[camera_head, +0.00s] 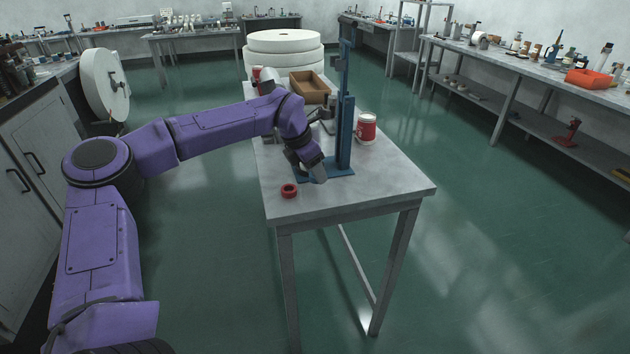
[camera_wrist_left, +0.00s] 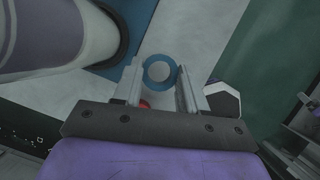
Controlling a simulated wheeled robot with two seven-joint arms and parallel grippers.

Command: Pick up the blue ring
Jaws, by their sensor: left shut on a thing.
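The blue ring (camera_wrist_left: 172,64) shows in the left wrist view between the two fingers of my left gripper (camera_wrist_left: 160,84). The fingers are shut on it, and a grey surface shows through its middle. In the head view my left gripper (camera_head: 312,174) is low over the near part of the table, by the blue base of a tall stand. The ring cannot be made out in the head view, where the gripper and the stand crowd that spot. My right gripper is in neither view.
A red ring (camera_head: 289,190) lies on the grey table (camera_head: 385,190) near its front left. The blue stand (camera_head: 345,130) rises beside my gripper. A red and white can (camera_head: 366,128) stands right of it, and a brown box (camera_head: 309,86) sits behind. The table's front right is clear.

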